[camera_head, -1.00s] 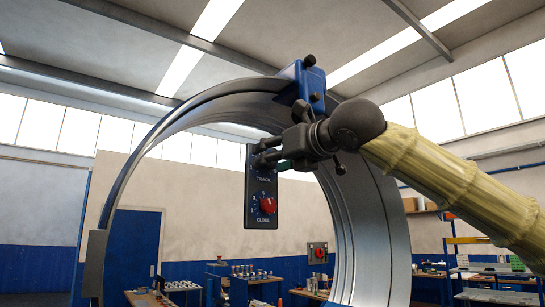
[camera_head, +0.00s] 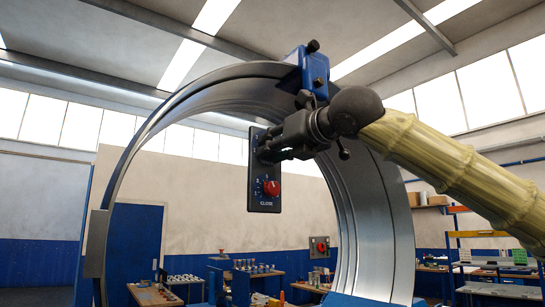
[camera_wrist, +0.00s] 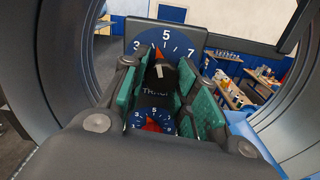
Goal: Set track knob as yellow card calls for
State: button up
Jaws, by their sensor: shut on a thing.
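A dark control panel (camera_head: 263,204) hangs inside the metal duct ring. Its lower red knob (camera_head: 271,187) sits on a numbered dial, with CLOSE printed beneath. My gripper (camera_head: 262,150) is at the panel's upper part, coming from the right. In the wrist view, my green-padded fingers (camera_wrist: 160,95) are shut on the black track knob (camera_wrist: 159,73), which bears a white mark. Behind it is a blue dial (camera_wrist: 150,37) showing 3, 5 and 7; an orange tip shows just below the 5, slightly left. The TRACK label is partly hidden. I see no yellow card.
The ring-shaped duct (camera_head: 370,220) curves around the panel, close to my gripper. A blue clamp block (camera_head: 312,70) is fixed on the ring just above my gripper. Workbenches and a red-knobbed box (camera_head: 319,246) stand farther back. The space left of the panel is open.

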jog(key=m+b, duration=0.8)
jog(key=b, duration=0.2)
jog(key=shift+s+d+r+m, duration=0.15)
jog(key=shift+r+m, duration=0.1)
jog(key=shift+m, duration=0.15)
jog(key=o, duration=0.7)
jog(key=shift+c, duration=0.2)
jog(key=o, duration=0.4)
jog(key=shift+s+d, duration=0.1)
jog(key=shift+s, duration=0.05)
jog(key=shift+c, duration=0.2)
jog(key=v, duration=1.2)
